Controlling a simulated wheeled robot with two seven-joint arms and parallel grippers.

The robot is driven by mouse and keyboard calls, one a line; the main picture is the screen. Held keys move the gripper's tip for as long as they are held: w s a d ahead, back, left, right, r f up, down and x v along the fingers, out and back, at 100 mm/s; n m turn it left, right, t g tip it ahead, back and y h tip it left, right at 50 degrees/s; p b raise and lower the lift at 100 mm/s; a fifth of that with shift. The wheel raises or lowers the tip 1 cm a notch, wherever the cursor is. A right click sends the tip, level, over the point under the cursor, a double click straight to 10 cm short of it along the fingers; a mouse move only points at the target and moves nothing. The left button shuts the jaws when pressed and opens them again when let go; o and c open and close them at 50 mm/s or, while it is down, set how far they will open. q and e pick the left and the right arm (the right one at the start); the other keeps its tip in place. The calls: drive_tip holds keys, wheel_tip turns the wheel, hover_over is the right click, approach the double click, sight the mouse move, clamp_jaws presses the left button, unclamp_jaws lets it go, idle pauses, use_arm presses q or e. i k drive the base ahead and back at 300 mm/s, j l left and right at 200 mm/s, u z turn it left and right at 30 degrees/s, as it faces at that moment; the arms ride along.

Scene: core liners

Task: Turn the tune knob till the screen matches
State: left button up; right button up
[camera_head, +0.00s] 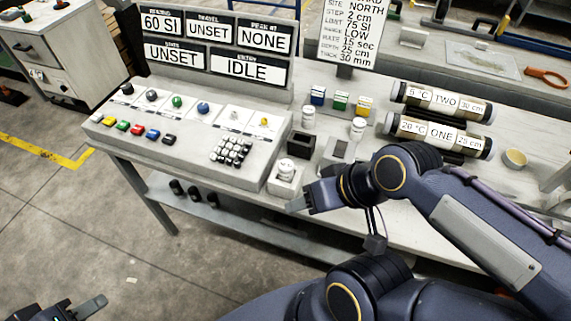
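A grey console (180,140) carries a row of knobs: black (127,88), grey (152,95), green (177,101) and blue (203,108). Their labels are too small to read, so I cannot tell which is the tune knob. The screen panel (215,48) behind them reads 60 SI, UNSET, NONE, UNSET and IDLE. My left gripper (78,308) is at the bottom left, off the console, with its fingers apart and nothing between them. My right gripper (302,204) is by the bench's front edge, right of the console, beside a small white-topped block (286,170); its finger gap is hidden.
Two labelled tubes, TWO (442,101) and ONE (438,135), lie at right. Small coloured boxes (340,101) and jars (308,117) stand between. A keypad (231,151) is on the console.

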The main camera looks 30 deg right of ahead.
sight(202, 108)
drive_tip(key=i+j, duration=0.7)
drive_tip(key=i, duration=0.25)
